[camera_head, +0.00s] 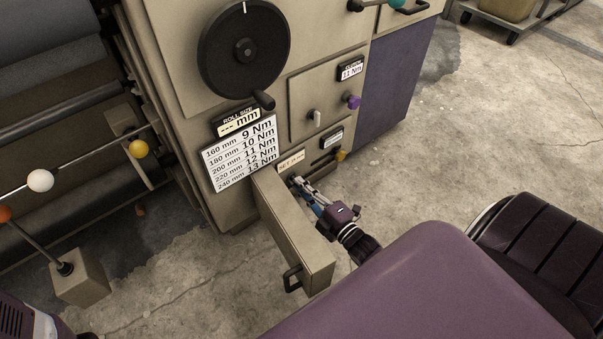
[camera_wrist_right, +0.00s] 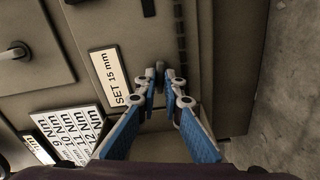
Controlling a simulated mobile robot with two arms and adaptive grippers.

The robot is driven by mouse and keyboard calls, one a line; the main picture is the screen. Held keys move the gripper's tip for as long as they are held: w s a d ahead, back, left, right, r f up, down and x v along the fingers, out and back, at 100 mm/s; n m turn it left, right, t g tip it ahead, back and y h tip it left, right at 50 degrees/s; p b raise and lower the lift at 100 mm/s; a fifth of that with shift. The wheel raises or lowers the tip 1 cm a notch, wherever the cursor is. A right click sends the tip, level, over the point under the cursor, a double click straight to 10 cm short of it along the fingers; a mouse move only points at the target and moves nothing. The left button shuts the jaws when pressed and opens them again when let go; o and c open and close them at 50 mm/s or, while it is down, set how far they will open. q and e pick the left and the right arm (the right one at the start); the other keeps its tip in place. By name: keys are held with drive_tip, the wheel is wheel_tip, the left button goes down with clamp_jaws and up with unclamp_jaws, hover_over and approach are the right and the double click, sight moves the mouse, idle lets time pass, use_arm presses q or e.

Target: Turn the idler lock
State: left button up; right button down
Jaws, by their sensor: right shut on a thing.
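My right gripper (camera_head: 298,183) reaches in beside the opened panel, under the plate marked "SET 15 mm" (camera_head: 291,162). In the right wrist view its blue-padded fingers (camera_wrist_right: 166,82) close at their tips on a small dark knob (camera_wrist_right: 160,67). The knob sits just to the right of the "SET 15 mm" plate (camera_wrist_right: 109,76). The fingertips hide most of it, so its turn angle cannot be told. No label reading "idler lock" is legible. My left gripper does not show.
The opened beige panel (camera_head: 298,235) with a black handle (camera_head: 291,278) stands out close left of my right gripper. A black handwheel (camera_head: 243,48) and a torque chart (camera_head: 240,155) are above.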

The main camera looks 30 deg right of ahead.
drive_tip(key=c, duration=2.5)
unclamp_jaws()
drive_tip(key=shift+n, duration=0.8)
drive_tip(key=o, duration=0.5)
drive_tip(key=shift+c, duration=0.2)
drive_tip(key=s+p, duration=0.1)
drive_tip(key=s, duration=0.5)
drive_tip(key=shift+d+p, duration=0.25)
drive_tip(key=shift+p, duration=0.1)
drive_tip(key=shift+s, duration=0.1)
drive_tip(key=s, duration=1.1)
drive_tip(key=shift+s+d, duration=0.4)
drive_tip(key=shift+d, duration=0.05)
